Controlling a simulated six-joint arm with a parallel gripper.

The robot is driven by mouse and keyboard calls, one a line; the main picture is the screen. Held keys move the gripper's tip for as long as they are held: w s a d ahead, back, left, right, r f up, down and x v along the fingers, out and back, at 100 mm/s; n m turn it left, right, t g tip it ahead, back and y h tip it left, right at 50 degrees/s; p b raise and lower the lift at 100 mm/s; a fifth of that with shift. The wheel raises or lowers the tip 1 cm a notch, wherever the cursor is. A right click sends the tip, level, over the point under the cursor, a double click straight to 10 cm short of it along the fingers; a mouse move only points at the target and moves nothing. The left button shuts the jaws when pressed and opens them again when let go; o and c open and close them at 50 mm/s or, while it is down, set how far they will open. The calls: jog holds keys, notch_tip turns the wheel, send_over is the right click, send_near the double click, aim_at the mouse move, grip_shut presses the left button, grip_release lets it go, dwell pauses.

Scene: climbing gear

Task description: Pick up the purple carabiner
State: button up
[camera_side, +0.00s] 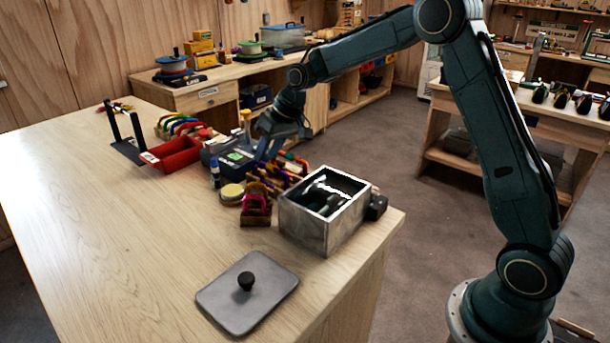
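My gripper (268,153) hangs over the far part of the wooden table, fingers pointing down, above and behind a cluster of coloured climbing gear (272,180). The fingers are small and dark here, so their opening is unclear. I cannot make out anything held between them. I cannot pick out the purple carabiner with certainty. The cluster below has orange, yellow and dark reddish-purple pieces, partly overlapping. A row of curved coloured pieces (181,126) lies farther back on the left.
An open grey metal box (313,228) stands right of the cluster, its lid-like plate (247,291) lying in front. A red tray (176,156), a black upright stand (127,148) and a dark box (234,161) are near.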

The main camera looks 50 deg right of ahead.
aim_at(263, 164)
jog(key=shift+x, duration=2.35)
jog(key=shift+c, duration=0.2)
grip_shut()
